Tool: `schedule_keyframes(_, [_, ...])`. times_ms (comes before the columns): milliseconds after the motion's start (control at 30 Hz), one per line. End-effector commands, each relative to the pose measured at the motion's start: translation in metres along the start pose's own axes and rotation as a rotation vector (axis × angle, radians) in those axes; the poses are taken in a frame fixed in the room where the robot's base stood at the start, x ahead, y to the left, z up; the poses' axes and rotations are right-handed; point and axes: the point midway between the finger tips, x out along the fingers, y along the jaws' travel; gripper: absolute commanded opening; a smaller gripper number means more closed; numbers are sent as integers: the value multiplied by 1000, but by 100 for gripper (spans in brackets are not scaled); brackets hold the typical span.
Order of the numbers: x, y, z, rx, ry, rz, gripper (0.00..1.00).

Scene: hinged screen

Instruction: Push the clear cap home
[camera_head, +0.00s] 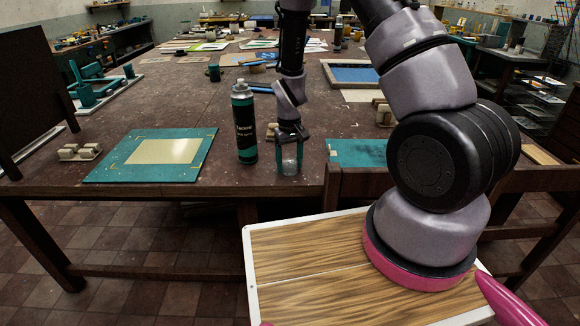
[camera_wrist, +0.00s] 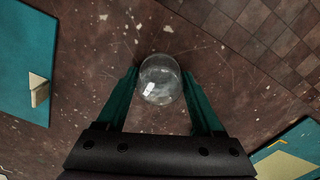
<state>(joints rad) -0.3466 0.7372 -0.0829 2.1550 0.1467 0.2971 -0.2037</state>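A spray can (camera_head: 244,128), black with a teal band and a pale nozzle top, stands upright on the table in the head view. My gripper (camera_head: 289,160) is just to its right, pointing down near the table's front edge. The clear cap (camera_head: 289,163) is between its two teal fingers. In the wrist view the cap (camera_wrist: 160,80) fills the gap between the fingertips, and both fingers appear to touch its sides. I cannot tell whether the cap's lower rim touches the table. The can is not visible in the wrist view.
A teal mat with a cream panel (camera_head: 113,160) lies left of the can. Another teal mat (camera_head: 357,153) lies right of my gripper. Small cream blocks (camera_head: 80,152) sit further left.

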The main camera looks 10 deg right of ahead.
Motion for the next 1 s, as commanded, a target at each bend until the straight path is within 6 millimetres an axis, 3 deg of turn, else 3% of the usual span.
schedule_keyframes(33, [0,0,0,0,0,0,35])
schedule_keyframes(100, [0,0,0,0,0,0,13])
schedule_keyframes(133, [0,0,0,0,0,0,13])
schedule_keyframes(167, [-1,0,0,0,0,0,4])
schedule_keyframes(600, [-45,0,-1,-1,3,0,4])
schedule_keyframes(1000, [-51,0,0,1,0,0,4])
